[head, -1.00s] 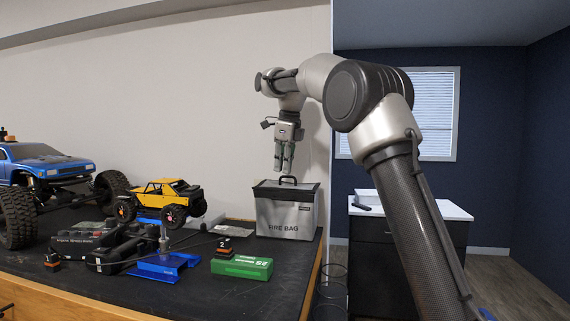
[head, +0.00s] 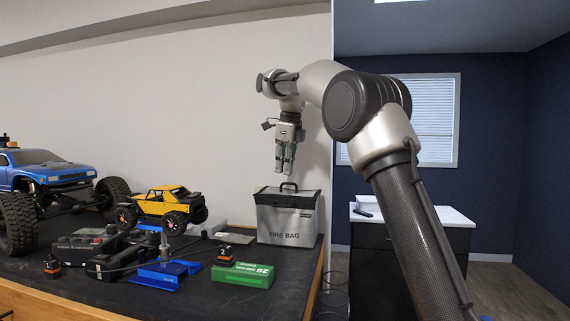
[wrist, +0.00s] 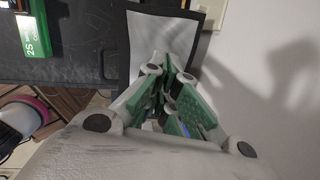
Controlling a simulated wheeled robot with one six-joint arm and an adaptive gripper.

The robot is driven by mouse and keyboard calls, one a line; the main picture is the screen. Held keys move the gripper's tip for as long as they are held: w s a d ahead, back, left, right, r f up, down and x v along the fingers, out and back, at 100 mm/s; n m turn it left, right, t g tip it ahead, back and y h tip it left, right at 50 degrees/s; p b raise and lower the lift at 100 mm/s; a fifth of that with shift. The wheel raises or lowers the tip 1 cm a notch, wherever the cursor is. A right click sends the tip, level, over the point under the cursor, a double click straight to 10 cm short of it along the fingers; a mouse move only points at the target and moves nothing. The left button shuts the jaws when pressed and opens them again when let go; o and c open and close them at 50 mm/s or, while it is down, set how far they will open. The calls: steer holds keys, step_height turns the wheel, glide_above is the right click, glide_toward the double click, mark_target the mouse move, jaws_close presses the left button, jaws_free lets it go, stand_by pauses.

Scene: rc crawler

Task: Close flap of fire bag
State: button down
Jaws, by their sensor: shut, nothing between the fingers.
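The fire bag (head: 285,226) is a silver-grey box-shaped bag with dark edges, upright at the right end of the black bench. The fingers are shut and empty. In the wrist view the green-padded fingers (wrist: 172,100) are close together over a light panel with a black border (wrist: 155,40), part of the bag. The fingers hide part of it.
A green box (head: 243,275), a small orange-and-black block (head: 224,255) and a blue stand (head: 163,273) lie left of the bag. A yellow crawler (head: 166,206) and a blue truck (head: 50,177) stand further left. The wall is close behind the bag.

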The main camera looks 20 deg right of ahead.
steer(key=v, duration=1.1)
steer(key=shift+r, duration=0.3)
steer(key=shift+s, duration=0.15)
steer(key=s+d+f+n+t, duration=0.1)
steer(key=s+d+f+n, duration=0.15)
steer(key=s+n, duration=0.45)
steer(key=s+d+f+n, duration=0.1)
steer(key=s+d+n, duration=0.4)
steer(key=s, duration=0.5)
steer(key=s+d+f+n+t, duration=0.1)
steer(key=s+d+f+n, duration=0.2)
steer(key=s+f+n, duration=1)
steer(key=s+f, duration=0.9)
steer(key=f, duration=0.2)
steer(key=shift+s+f+n+h, duration=0.3)
steer(key=shift+s+h, duration=0.05)
steer(key=shift+h, duration=0.05)
